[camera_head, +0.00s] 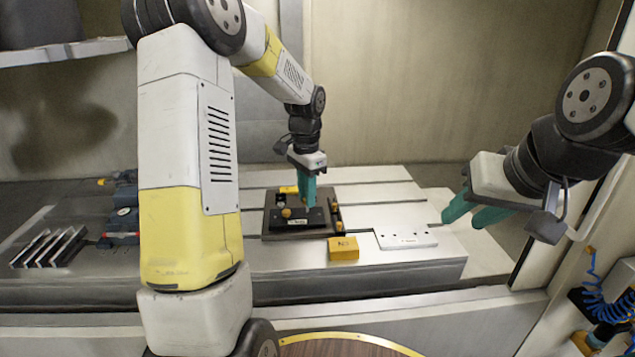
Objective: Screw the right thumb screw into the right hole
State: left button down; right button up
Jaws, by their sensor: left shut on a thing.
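A dark square mould base (272,222) lies on the grey slotted table, with a black block (298,222) on it. An orange knob, which looks like the left thumb screw (286,212), sits on the left part of the block. My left gripper (309,203) points straight down over the right part of the block, its teal fingers shut. What it grips is hidden by the fingers; it is probably the right thumb screw. The right hole is hidden too. My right gripper (472,216) is at the right, off the base, open with its teal fingers apart and nothing between them.
A yellow block (343,248) stands in front of the base. A light plate with small holes (405,237) lies to its right. Small orange-topped parts (336,214) line the base's right edge. A vise-like fixture (122,225) and several dark slabs (50,248) are at the left.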

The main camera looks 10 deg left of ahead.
pick_arm(q)
jog(key=shift+f, duration=0.3)
jog(key=shift+f, duration=0.6)
dwell(1.4)
jog(key=shift+f, duration=0.9)
jog(key=m, duration=0.9)
jog(key=shift+s, duration=0.1)
jog(key=shift+f, duration=0.1)
